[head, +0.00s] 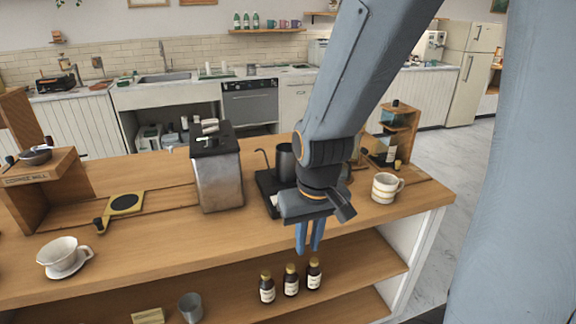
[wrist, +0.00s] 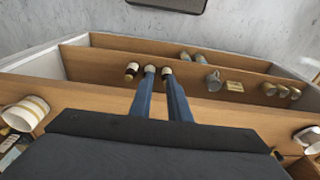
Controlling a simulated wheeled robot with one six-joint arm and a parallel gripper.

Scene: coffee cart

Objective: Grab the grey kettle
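The dark grey kettle (head: 284,162) stands on a black base on the wooden counter in the head view. Its thin curved spout points left, and my arm hides its right side. My gripper (head: 309,250) is in front of and below the kettle, pointing down past the counter's front edge. Its two blue fingers are a little apart with nothing visible held between them. The wrist view also shows the fingers of my gripper (wrist: 158,75), with a gap between them, against the shelves. I cannot make out the kettle in the wrist view.
A metal canister (head: 217,180) stands left of the kettle, and a striped mug (head: 386,188) to its right. Several dark bottles, including one (head: 291,281), stand on the shelf below my gripper.

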